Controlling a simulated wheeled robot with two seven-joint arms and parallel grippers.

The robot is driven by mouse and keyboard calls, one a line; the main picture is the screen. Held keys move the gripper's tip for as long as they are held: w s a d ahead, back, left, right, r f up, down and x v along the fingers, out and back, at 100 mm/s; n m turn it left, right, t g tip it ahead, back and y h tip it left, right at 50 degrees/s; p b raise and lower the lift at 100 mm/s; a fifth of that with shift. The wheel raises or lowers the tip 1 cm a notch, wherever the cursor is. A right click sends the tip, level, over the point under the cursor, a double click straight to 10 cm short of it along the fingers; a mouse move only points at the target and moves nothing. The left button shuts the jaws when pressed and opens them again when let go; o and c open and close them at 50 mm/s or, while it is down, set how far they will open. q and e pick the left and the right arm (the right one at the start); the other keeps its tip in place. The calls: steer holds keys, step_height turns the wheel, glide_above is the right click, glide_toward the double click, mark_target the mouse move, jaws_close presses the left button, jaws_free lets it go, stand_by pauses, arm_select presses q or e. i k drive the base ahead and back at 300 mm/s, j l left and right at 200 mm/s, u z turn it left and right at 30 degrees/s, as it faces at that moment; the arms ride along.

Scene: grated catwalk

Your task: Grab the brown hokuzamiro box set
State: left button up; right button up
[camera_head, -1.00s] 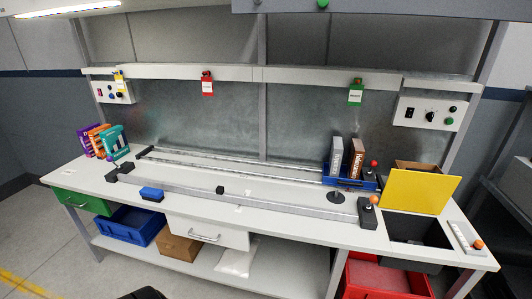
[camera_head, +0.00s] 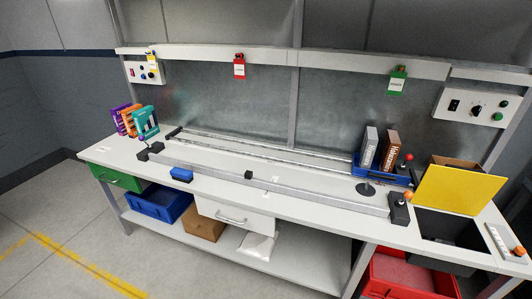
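The brown box set (camera_head: 389,153) with white lettering stands upright at the right of the workbench. It is in a blue holder (camera_head: 365,174), right beside a grey box set (camera_head: 369,148) of similar shape. The lettering is too small to read surely. Neither of my grippers is in view.
The long white workbench (camera_head: 325,226) has a rail track along it. A red-knobbed lever (camera_head: 408,157) and a yellow panel (camera_head: 459,189) stand right of the boxes. Colored boxes (camera_head: 145,121) stand at the left end. Open floor (camera_head: 60,220) lies at front left.

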mark_target(391, 145)
steer(key=l+z, duration=0.4)
steer(key=i+l+z, duration=0.2)
steer(key=l+z, duration=0.2)
steer(key=i+l+z, duration=0.2)
steer(key=l+z, duration=0.15)
steer(key=l, duration=0.1)
